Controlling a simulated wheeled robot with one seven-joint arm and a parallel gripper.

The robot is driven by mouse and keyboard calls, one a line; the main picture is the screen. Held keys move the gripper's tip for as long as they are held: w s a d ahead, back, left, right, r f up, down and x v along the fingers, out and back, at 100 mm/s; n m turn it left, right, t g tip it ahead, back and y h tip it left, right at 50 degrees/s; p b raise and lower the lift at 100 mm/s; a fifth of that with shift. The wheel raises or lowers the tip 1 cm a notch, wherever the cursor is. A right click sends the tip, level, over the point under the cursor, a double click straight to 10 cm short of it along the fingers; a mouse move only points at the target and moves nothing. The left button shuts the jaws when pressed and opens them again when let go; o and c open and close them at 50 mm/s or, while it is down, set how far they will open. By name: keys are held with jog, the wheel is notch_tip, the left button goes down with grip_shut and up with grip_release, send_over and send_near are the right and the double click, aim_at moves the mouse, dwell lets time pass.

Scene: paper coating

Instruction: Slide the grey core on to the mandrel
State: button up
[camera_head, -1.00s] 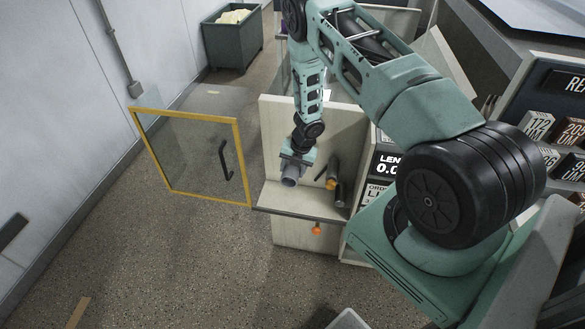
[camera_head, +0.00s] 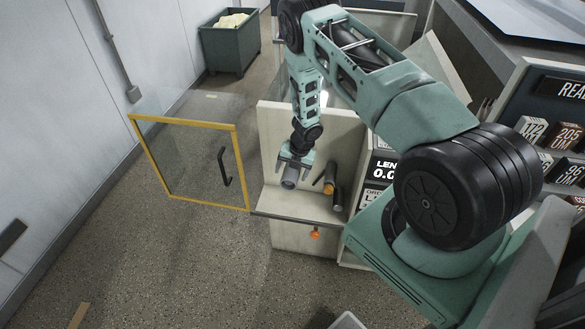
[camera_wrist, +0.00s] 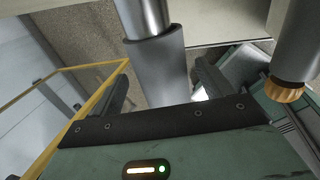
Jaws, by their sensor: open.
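The grey core (camera_wrist: 158,72) is a dark grey tube in the wrist view. It sits around the paler, narrower mandrel (camera_wrist: 143,16), which sticks out of the core's upper end. In the head view the core (camera_head: 289,181) is small, below my gripper (camera_head: 293,166) and in front of the pale panel. My gripper (camera_wrist: 160,88) is open, with one finger on each side of the core. Gaps show between the fingers and the core in the wrist view. The core's lower end is hidden behind my gripper body.
A second shaft with an orange knob (camera_wrist: 284,90) is close on the right; the knob (camera_head: 328,189) also shows in the head view, beside a dark cylinder (camera_head: 338,198). A yellow-framed glass door (camera_head: 190,165) stands open on the left. A shelf (camera_head: 300,207) lies below.

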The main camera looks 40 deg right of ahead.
jog(key=b+v, duration=0.2)
jog(key=v, duration=1.5)
jog(key=shift+r, duration=0.2)
jog(key=shift+s, duration=0.15)
